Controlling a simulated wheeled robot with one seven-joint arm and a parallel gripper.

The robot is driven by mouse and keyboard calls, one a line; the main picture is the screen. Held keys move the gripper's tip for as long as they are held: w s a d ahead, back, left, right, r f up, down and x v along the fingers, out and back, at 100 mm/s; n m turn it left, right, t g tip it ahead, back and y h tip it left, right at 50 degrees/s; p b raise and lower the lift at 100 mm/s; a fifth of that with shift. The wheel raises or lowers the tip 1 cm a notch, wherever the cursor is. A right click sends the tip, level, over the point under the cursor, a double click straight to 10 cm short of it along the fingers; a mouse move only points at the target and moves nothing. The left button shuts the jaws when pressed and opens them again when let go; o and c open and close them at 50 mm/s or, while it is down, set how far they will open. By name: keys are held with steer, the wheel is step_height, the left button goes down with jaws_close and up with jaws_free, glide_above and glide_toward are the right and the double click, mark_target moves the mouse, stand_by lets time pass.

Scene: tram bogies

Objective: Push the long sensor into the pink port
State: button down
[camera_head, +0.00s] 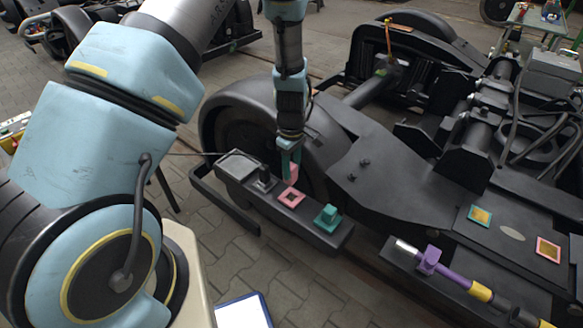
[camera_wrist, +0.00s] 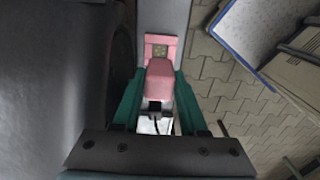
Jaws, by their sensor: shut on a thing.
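My gripper (camera_head: 290,163) is shut on a pink sensor, the long sensor (camera_head: 294,173), just above the black bar beside the wheel. In the wrist view the pink block of the long sensor (camera_wrist: 160,78) sits between the two teal fingers of my gripper (camera_wrist: 159,92). The pink port (camera_head: 291,197) is a square pink frame on top of the bar, a little below and in front of the sensor in the head view. In the wrist view the port (camera_wrist: 159,38) shows just beyond the block, partly hidden by it. The sensor appears apart from the port.
A teal connector (camera_head: 327,218) stands right of the port on the bar (camera_head: 318,235), and a black one (camera_head: 264,178) stands to its left. The big wheel (camera_head: 240,105) is close behind. A purple and yellow rod (camera_head: 455,278) lies at the right.

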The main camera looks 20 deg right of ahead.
mark_target(293, 183)
steer(key=shift+f, duration=0.1)
steer(key=shift+f+b, duration=2.25)
steer(key=shift+f, duration=0.55)
steer(key=shift+s+p, duration=0.2)
steer(key=shift+p, duration=0.25)
steer(key=shift+d+f+b, duration=0.1)
steer(key=shift+f+b, duration=0.25)
steer(key=shift+f, duration=0.15)
stand_by(0.4)
steer(key=shift+c, duration=1.8)
jaws_free()
step_height(293, 183, up, 11)
steer(key=shift+f, duration=0.1)
